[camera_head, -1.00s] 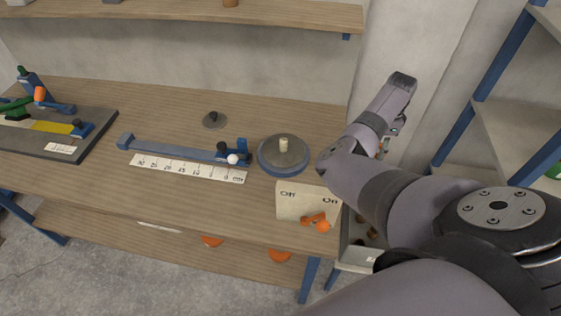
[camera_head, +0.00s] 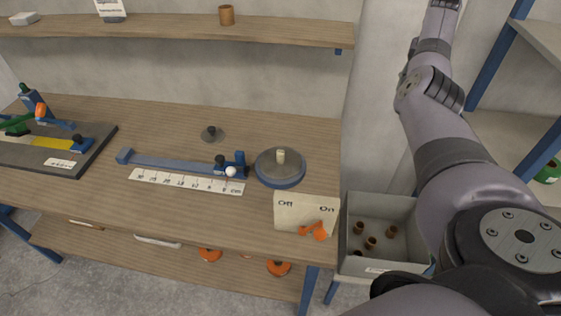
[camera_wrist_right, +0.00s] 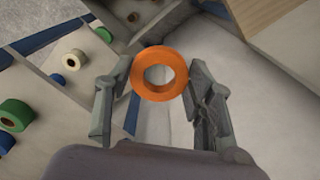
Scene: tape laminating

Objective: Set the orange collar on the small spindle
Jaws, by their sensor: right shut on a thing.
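The orange collar (camera_wrist_right: 160,95) is a thick ring in the right wrist view. My right gripper (camera_wrist_right: 158,70) is shut on it, one finger on each side, with the hole facing the camera. In the head view my right arm reaches up past the top edge, so the gripper and collar are not visible there. On the bench a round grey plate with a blue rim (camera_head: 280,176) carries a short upright pale post (camera_head: 281,156). A smaller grey disc with a dark knob (camera_head: 211,132) lies behind. I cannot tell for certain which is the small spindle. My left gripper is not in view.
An On/Off panel (camera_head: 292,208) with an orange lever stands at the bench's front right. A grey bin (camera_head: 383,262) with brown rings is beside it. A ruler (camera_head: 186,182) and blue rail lie left of the plate.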

